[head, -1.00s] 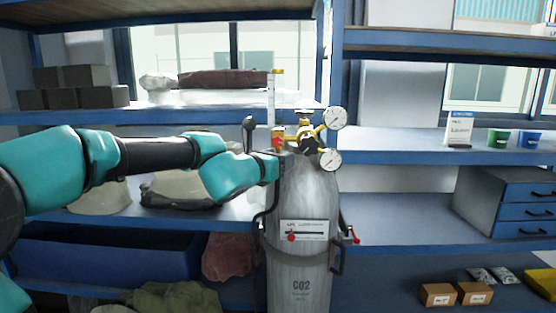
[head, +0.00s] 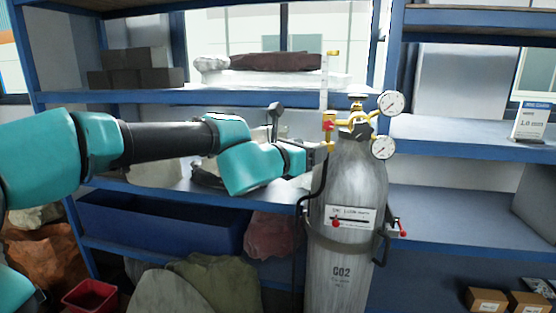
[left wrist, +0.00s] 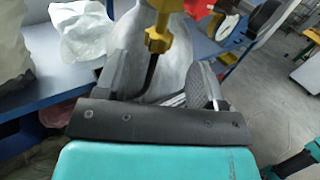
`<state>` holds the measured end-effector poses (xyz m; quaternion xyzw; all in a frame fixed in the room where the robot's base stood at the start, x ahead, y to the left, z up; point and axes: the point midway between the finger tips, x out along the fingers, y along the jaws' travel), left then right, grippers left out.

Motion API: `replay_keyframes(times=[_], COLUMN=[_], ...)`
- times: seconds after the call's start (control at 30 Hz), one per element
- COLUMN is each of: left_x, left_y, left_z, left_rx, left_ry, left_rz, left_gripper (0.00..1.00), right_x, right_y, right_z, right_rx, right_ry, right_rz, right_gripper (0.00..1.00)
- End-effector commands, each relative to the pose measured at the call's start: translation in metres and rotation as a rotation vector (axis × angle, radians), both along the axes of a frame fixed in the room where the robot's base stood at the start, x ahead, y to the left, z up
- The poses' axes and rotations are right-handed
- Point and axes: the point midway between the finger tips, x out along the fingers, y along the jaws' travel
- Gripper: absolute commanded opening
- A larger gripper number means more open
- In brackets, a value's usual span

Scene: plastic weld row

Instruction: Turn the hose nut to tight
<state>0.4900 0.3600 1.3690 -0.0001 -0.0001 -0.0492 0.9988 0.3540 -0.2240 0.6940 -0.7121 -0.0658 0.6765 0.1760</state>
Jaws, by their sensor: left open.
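A grey CO2 cylinder (head: 345,190) stands upright in front of the shelves, with a brass regulator (head: 360,126) and two round gauges on top.
Blue shelves (head: 225,97) hold grey blocks (head: 135,68) and folded cloths behind my left arm. A blue bin (head: 160,220) and sacks are lower left. The gauges (head: 391,103) stick out to the right of the regulator. A red-tipped lever (head: 402,230) is at the cylinder's right.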

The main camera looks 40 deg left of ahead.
Motion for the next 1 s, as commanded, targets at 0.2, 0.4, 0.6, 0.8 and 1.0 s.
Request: replay_keyframes(times=[0.2, 0.4, 0.6, 0.8, 1.0], left_x=[-0.036, -0.066, -0.088, -0.096, -0.095], left_y=[0.004, 0.006, 0.008, 0.009, 0.009], left_z=[0.001, 0.000, 0.000, 0.000, 0.000], left_rx=[0.002, 0.002, 0.001, 0.000, 0.000], left_ry=[-0.002, -0.002, -0.002, -0.001, 0.000], left_rz=[0.001, 0.001, 0.000, 0.000, 0.000], left_gripper=[0.63, 0.63, 0.63, 0.63, 0.63], right_x=[0.000, 0.000, 0.000, 0.000, 0.000], right_y=[0.000, 0.000, 0.000, 0.000, 0.000], right_z=[0.000, 0.000, 0.000, 0.000, 0.000], right_rx=[0.000, 0.000, 0.000, 0.000, 0.000], right_ry=[0.000, 0.000, 0.000, 0.000, 0.000], right_rz=[0.000, 0.000, 0.000, 0.000, 0.000], right_gripper=[0.43, 0.43, 0.43, 0.43, 0.43])
